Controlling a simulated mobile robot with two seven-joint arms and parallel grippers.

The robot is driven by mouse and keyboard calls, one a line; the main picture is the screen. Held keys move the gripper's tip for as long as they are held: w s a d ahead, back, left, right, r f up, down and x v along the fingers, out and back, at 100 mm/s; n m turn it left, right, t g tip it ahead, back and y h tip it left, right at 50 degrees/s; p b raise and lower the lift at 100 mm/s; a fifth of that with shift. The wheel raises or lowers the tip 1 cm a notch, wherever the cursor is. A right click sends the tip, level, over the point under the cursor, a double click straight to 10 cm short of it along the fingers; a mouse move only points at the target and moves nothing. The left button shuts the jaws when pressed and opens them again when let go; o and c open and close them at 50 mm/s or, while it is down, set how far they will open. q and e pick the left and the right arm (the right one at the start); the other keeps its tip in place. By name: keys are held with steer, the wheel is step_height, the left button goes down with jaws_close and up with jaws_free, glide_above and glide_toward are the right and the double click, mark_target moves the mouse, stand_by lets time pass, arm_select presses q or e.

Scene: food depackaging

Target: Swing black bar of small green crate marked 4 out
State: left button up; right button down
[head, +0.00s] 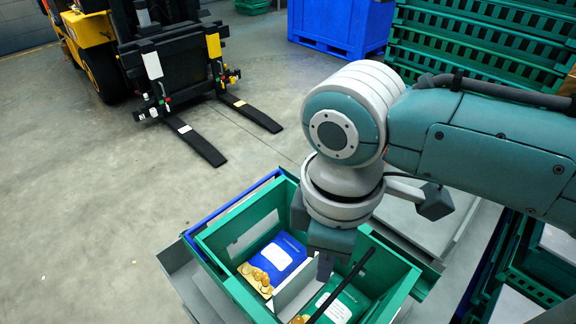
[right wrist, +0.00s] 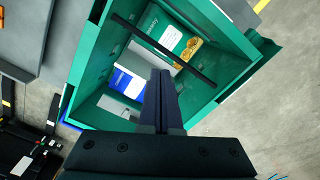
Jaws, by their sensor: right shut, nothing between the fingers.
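The small green crate (head: 222,268) stands open below my right arm; it also shows in the right wrist view (right wrist: 88,72). I cannot read a 4 on it. In the right wrist view the whole bar (right wrist: 165,50) crosses over the packages. My right gripper (head: 325,268) points down over the crate, shut and empty. In the right wrist view its fingertips (right wrist: 161,72) lie close beside the bar; I cannot tell whether they touch it. My left gripper is out of view.
Inside the crate are a blue package (head: 280,258) and a green package (head: 348,301) with food pictures. A forklift (head: 165,60) stands at the back left, its forks on the floor. A blue bin (head: 340,25) and stacked green crates (head: 480,45) are behind. Floor at left is clear.

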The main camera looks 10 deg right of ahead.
steer(key=shift+f, duration=0.15)
steer(key=shift+f+b, duration=1)
steer(key=shift+f, duration=0.2)
steer(key=shift+s+d+p, duration=0.15)
steer(key=shift+s+p, duration=0.05)
steer(key=shift+p, duration=0.1)
steer(key=shift+s+d+p, duration=0.2)
steer(key=shift+p, duration=0.1)
steer(key=shift+r, duration=0.15)
steer(key=shift+s+d+r+p, duration=0.3)
steer(key=shift+r+p, duration=0.2)
steer(key=shift+p, duration=0.6)
